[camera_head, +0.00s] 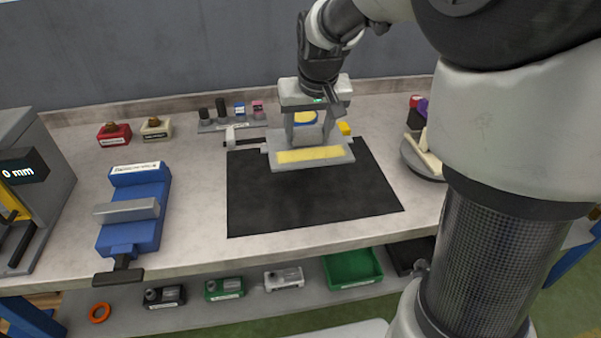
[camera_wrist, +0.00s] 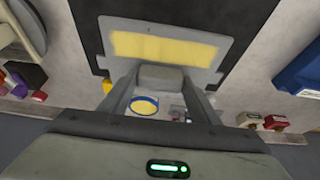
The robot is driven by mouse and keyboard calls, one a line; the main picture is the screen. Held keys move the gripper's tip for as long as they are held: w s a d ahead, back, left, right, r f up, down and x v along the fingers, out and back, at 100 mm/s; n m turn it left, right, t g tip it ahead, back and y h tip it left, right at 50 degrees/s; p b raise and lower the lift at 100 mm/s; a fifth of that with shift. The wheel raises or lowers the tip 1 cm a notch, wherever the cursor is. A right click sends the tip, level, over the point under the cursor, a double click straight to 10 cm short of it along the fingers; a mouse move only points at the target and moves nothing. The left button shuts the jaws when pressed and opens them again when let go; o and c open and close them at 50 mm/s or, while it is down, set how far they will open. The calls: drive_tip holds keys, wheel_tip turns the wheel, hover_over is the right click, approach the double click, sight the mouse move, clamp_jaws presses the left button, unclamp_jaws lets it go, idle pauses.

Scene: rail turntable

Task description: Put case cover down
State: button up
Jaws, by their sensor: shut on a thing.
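The case cover (camera_head: 311,153) is a flat light grey plate with a yellow rectangular panel. It is above or on the black mat (camera_head: 300,205), near the mat's back edge. My gripper (camera_head: 307,139) is shut on the case cover and points down at it. In the wrist view the cover (camera_wrist: 162,68) extends beyond my gripper (camera_wrist: 162,82), whose fingers hold a grey block-like part of it. A round blue-rimmed yellow piece (camera_wrist: 144,105) shows between the fingers. I cannot tell whether the cover touches the mat.
A blue vise (camera_head: 135,215) stands left of the mat. A round grey tray (camera_head: 422,160) with pale parts is at the right. Red (camera_head: 114,135) and cream (camera_head: 156,130) blocks and a small rack (camera_head: 230,122) stand at the back. The mat's front is clear.

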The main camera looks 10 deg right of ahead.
wheel_tip(320, 180, down, 9)
drive_tip(key=shift+f+b, duration=0.2)
drive_tip(key=shift+b, duration=0.7)
drive_tip(key=shift+f, duration=0.2)
drive_tip(key=o, duration=1.5)
